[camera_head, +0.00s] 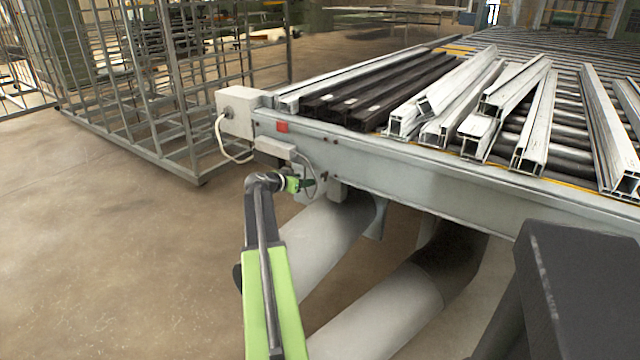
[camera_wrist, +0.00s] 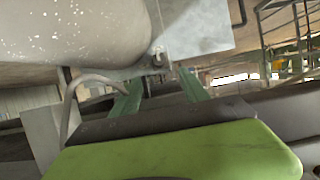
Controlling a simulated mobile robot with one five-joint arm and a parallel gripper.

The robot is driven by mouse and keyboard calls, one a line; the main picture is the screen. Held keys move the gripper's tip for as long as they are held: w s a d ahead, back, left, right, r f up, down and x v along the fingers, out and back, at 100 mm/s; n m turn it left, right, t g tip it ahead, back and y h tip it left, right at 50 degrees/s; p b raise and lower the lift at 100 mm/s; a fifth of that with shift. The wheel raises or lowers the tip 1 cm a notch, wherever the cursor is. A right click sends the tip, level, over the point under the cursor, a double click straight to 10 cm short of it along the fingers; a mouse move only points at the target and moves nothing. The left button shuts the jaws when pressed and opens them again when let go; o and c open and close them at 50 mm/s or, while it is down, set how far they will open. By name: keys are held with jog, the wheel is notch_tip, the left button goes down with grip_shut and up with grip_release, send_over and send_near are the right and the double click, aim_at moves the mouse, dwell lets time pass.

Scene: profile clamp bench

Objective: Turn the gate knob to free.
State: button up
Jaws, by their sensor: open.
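My gripper (camera_head: 299,185) is at the side of the bench, below its side rail, at a small grey housing with a cable. In the wrist view its two green fingers (camera_wrist: 160,82) are spread apart with nothing seen held between them. A small grey fitting (camera_wrist: 157,58) shows just beyond the gap between the fingertips; it may be the gate knob, but I cannot make out its shape or setting. In the head view the knob cannot be told apart from the gripper and the housing. I cannot tell whether the fingers touch it.
The roller bench (camera_head: 420,185) carries dark and pale metal profiles. A grey box (camera_head: 238,112) and a red button (camera_head: 282,127) sit at its left corner. A looped cable (camera_head: 225,145) hangs there. Thick grey pipes (camera_head: 325,235) run below. A metal rack (camera_head: 180,95) stands behind left.

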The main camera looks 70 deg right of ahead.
aim_at(322, 177)
jog(key=b+x, duration=0.4)
jog(key=x, duration=0.7)
jog(key=shift+d+f, duration=0.25)
jog(key=shift+f, duration=0.1)
jog(key=shift+s+d+f, duration=0.1)
jog(key=shift+d, duration=0.35)
